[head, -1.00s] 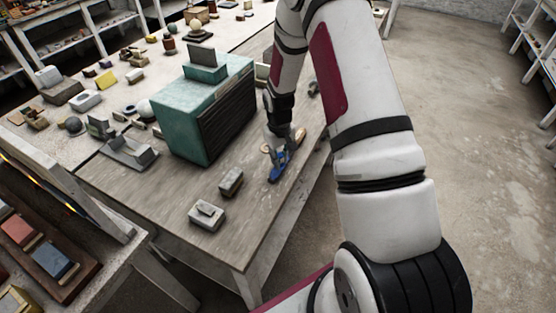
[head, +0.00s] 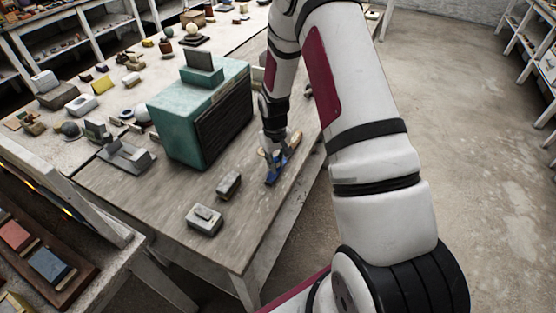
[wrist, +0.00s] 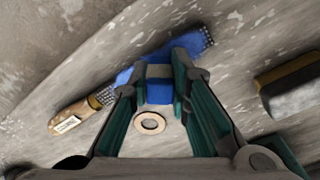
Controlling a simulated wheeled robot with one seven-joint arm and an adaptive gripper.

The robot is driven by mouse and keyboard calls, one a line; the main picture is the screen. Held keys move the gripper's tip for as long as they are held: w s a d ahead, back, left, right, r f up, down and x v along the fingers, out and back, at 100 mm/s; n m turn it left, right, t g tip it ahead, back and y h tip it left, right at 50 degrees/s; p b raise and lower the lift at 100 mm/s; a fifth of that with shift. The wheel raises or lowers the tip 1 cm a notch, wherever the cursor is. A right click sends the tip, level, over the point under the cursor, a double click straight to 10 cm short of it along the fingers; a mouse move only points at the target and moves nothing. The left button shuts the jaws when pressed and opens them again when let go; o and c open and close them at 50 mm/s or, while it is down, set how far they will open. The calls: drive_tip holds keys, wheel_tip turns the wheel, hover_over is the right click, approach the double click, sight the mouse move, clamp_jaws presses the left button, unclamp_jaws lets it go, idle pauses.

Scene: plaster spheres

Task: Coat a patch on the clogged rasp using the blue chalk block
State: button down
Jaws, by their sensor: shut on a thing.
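The rasp (wrist: 204,40) lies on the bench with its wooden handle (wrist: 70,117) at the lower left in the wrist view. Blue covers much of its face, with toothed metal bare near the handle and at the far tip. In the head view the rasp (head: 271,182) is partly hidden by my gripper. My gripper (wrist: 160,80) is shut on the blue chalk block (wrist: 160,93), which has a grey band across it. The block is over the middle of the rasp; whether it touches I cannot tell.
A flat ring (wrist: 150,123) lies beside the rasp. A grey-black block (head: 229,185) and a pale block (head: 204,220) lie nearer the bench front. A teal cabinet (head: 170,128) stands left of my gripper. Bare bench lies between.

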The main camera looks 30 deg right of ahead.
drive_tip(key=shift+s+a, duration=0.45)
drive_tip(key=shift+a, duration=0.15)
drive_tip(key=shift+f, duration=0.1)
drive_tip(key=shift+w+d, duration=0.5)
drive_tip(key=shift+d, duration=0.05)
drive_tip(key=shift+w+d+r+b, duration=0.1)
drive_tip(key=shift+w+d+b, duration=0.25)
drive_tip(key=shift+d, duration=0.2)
drive_tip(key=shift+w+d+r+b, duration=0.1)
drive_tip(key=shift+w+d+b, duration=0.2)
drive_tip(key=shift+d, duration=0.25)
drive_tip(key=shift+s+a+r+p, duration=0.6)
drive_tip(key=shift+a+r+p, duration=0.1)
drive_tip(key=shift+a, duration=0.15)
